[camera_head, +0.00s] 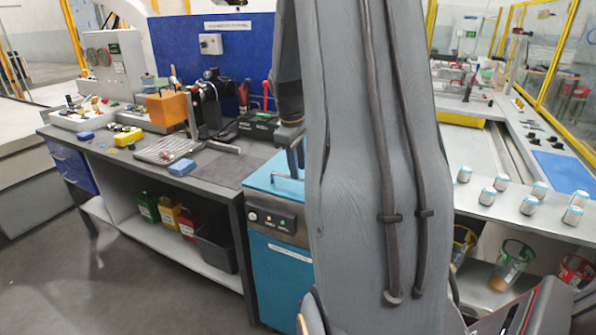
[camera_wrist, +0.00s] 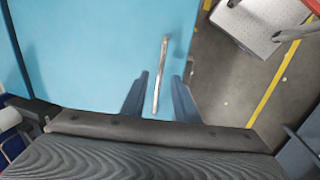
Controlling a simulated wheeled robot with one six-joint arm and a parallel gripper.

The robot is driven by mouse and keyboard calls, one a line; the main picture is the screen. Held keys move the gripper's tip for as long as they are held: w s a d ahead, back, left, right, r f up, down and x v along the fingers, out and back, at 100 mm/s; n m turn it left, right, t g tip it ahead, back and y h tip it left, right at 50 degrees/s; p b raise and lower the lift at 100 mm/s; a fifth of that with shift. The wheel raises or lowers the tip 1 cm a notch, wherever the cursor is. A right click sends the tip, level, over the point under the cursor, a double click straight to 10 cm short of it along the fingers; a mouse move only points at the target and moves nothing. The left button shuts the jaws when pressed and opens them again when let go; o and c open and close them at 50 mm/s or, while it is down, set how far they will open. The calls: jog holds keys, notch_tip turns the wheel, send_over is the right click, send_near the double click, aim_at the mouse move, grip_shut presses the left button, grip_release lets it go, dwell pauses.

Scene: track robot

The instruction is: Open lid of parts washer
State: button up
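The parts washer (camera_head: 279,278) is a teal cabinet with a dark control panel on its front. Its flat blue lid (camera_head: 268,178) is down, and it fills much of the wrist view (camera_wrist: 80,60). A thin metal bar handle (camera_wrist: 163,52) stands by the lid's edge in the wrist view. My gripper (camera_wrist: 160,75) is open, with one dark blue finger on each side of the handle's lower part. Gaps show between the handle and both fingers. In the head view my grey arm covers the right part of the washer and most of the gripper.
A workbench (camera_head: 225,165) with tools and parts adjoins the washer on the left. A shelf (camera_head: 525,206) with several small metal cylinders is at the right. Open floor (camera_head: 120,275) lies at the front left.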

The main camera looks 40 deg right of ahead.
jog(key=shift+w+d+f, duration=0.1)
jog(key=shift+d+f, duration=0.1)
jog(key=shift+f, duration=1.15)
